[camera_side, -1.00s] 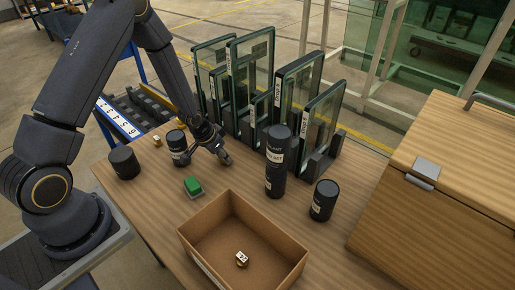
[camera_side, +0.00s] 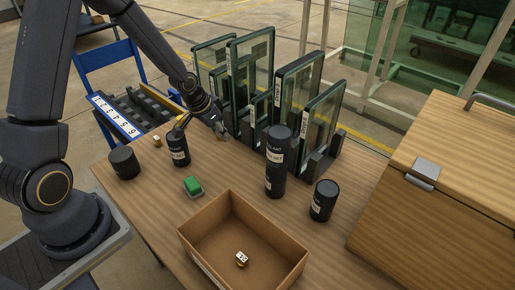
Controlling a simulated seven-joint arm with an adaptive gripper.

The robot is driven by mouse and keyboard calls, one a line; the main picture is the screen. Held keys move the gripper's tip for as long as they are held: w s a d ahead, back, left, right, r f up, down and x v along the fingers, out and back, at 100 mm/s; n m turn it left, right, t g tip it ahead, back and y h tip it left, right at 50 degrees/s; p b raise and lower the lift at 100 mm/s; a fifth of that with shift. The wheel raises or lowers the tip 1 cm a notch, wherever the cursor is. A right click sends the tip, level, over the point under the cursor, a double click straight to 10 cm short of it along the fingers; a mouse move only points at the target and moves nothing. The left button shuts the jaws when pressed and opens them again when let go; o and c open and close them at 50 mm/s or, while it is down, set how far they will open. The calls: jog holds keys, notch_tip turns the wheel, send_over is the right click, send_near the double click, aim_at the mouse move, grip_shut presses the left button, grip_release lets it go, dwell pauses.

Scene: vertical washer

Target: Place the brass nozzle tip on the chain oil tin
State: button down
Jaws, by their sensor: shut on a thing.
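My gripper (camera_side: 218,132) is over the table's back edge, in front of the glass panes and to the right of a labelled dark tin (camera_side: 178,155). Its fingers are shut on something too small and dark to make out. The tin stands upright, with a dark narrow shape above its top. A small brass piece (camera_side: 157,141) sits to the left of that tin. The labels are too small to read, so I cannot tell which container is the chain oil tin.
Glass panes (camera_side: 250,75) line the back. The open cardboard box (camera_side: 204,226) is at the front, a wooden chest (camera_side: 450,150) at right.

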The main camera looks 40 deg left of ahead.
notch_tip(320, 180, up, 12)
jog(key=n+g+y, duration=0.4)
jog(key=n+g, duration=0.4)
jog(key=n, duration=2)
send_over(116, 154)
jog(key=w, duration=0.1)
jog(key=f, duration=1.3)
jog(key=shift+d, duration=0.4)
jog(key=shift+f, duration=0.2)
jog(key=shift+h, duration=0.3)
jog(key=c, duration=0.9)
grip_release()
